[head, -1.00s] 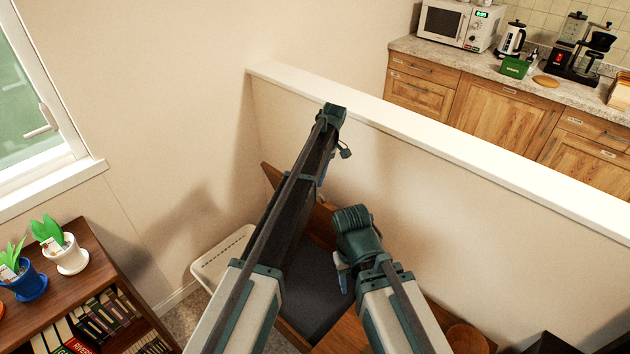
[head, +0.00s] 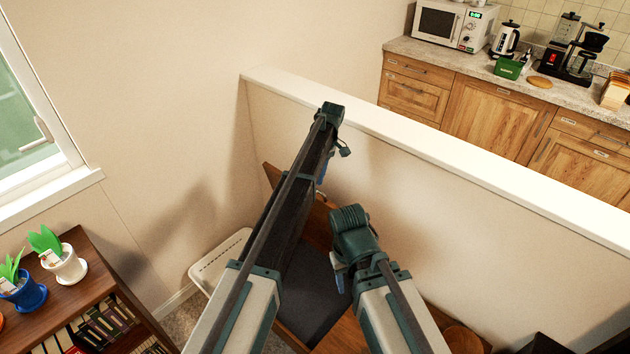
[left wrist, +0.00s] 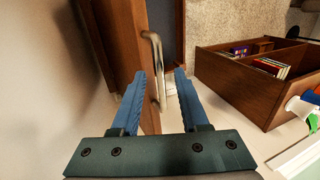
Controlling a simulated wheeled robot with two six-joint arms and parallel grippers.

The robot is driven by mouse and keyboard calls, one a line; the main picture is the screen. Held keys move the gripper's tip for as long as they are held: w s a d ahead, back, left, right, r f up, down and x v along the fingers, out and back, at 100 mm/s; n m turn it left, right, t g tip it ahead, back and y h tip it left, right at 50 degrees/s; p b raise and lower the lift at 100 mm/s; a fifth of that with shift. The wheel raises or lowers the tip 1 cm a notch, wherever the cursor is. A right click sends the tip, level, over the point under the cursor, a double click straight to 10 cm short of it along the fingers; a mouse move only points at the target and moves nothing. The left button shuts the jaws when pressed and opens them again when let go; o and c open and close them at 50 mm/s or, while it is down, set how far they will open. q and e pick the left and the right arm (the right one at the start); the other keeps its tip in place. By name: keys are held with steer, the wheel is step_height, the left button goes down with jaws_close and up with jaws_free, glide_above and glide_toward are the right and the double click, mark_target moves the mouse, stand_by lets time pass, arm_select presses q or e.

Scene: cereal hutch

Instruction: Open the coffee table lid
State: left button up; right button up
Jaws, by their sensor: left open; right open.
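The coffee table's wooden lid (head: 316,223) stands raised and tilted near the half wall, partly hidden behind my arms. The dark table interior (head: 312,298) shows below it. In the left wrist view, the wooden panel (left wrist: 127,50) carries a curved metal handle (left wrist: 151,45). My left gripper (left wrist: 160,76) is open, with its blue fingers on either side of the lower part of the handle; contact cannot be told. In the head view the left fingers are mostly hidden by the arm. My right gripper (head: 338,279) is open over the table, with no object seen in it.
A half wall (head: 450,190) runs behind the table. A white basket (head: 215,262) stands left of it. A bookshelf with potted plants (head: 62,262) is at lower left; the shelf (left wrist: 235,90) also shows in the left wrist view. A kitchen counter (head: 430,50) lies beyond the wall.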

arm_select(q)
steer(key=p+v, duration=0.9)
steer(key=v, duration=0.1)
steer(key=shift+d+r, duration=0.25)
steer(key=shift+w, duration=0.15)
steer(key=s+a+m+t+h, duration=0.1)
steer(key=s+a+m, duration=0.35)
steer(key=s, duration=0.65)
steer(key=s+a+f+m+t, duration=0.1)
steer(key=s+a+m, duration=0.3)
steer(key=s, duration=0.8)
steer(key=s+a+m+t+h, duration=0.1)
steer(key=s+a+m+t, duration=0.1)
steer(key=s+a, duration=0.65)
steer(key=s+d+f+m+g+y+b, duration=0.1)
steer(key=s+d+m, duration=0.2)
steer(key=s+d, duration=0.4)
steer(key=d, duration=0.6)
steer(key=shift+f+m, duration=0.2)
steer(key=shift+m, duration=0.15)
